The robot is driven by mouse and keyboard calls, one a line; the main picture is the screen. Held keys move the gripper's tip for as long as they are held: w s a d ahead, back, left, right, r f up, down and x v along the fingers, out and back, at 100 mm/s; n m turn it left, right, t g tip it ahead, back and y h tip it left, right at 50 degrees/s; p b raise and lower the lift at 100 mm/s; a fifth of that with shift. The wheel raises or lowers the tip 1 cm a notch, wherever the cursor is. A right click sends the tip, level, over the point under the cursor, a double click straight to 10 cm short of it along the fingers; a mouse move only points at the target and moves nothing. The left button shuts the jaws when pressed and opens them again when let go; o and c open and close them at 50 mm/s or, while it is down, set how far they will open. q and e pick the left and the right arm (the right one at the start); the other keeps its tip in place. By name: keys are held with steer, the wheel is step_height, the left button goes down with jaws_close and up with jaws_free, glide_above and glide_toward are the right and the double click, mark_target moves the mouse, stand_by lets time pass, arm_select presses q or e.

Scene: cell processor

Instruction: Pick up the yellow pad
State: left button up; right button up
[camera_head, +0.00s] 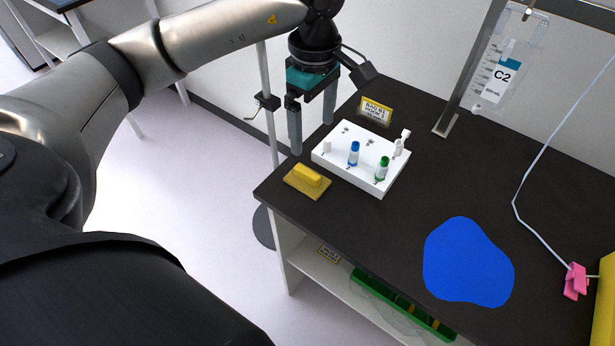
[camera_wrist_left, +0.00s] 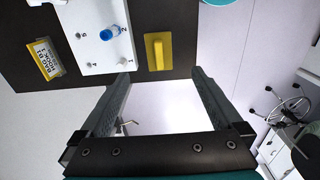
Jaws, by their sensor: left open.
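The yellow pad (camera_head: 307,181) is a flat yellow square with a raised yellow grip bar, lying on the dark table near its left corner. In the left wrist view the pad (camera_wrist_left: 158,52) shows ahead of the fingers, between their lines. My left gripper (camera_head: 312,138) is open and empty, pointing down above and behind the pad near the table's left edge. Its two fingers also show spread apart in the left wrist view (camera_wrist_left: 160,80). Nothing touches the pad. My right gripper is not in view.
A white rack (camera_head: 335,163) with a blue-capped vial (camera_head: 354,153) and a green-capped vial (camera_head: 382,168) stands right beside the pad. A yellow sign (camera_head: 375,111) is behind it. A blue patch (camera_head: 468,262), a pink clamp (camera_head: 575,281) and a hanging C2 bag (camera_head: 508,72) are farther right.

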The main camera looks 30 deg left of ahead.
arm_select(q)
glide_above(313, 175)
step_height(313, 175, down, 9)
steer(key=shift+s+f, duration=0.1)
steer(key=shift+s, duration=0.05)
steer(key=shift+w+a+f, duration=0.1)
steer(key=shift+f, duration=1.25)
steer(key=shift+w+f, duration=0.1)
steer(key=shift+f, duration=1.25)
steer(key=c, duration=1.3)
steer(key=shift+r, duration=0.15)
step_height(313, 175, up, 20)
steer(key=shift+f+p, duration=0.1)
steer(key=shift+p, duration=0.3)
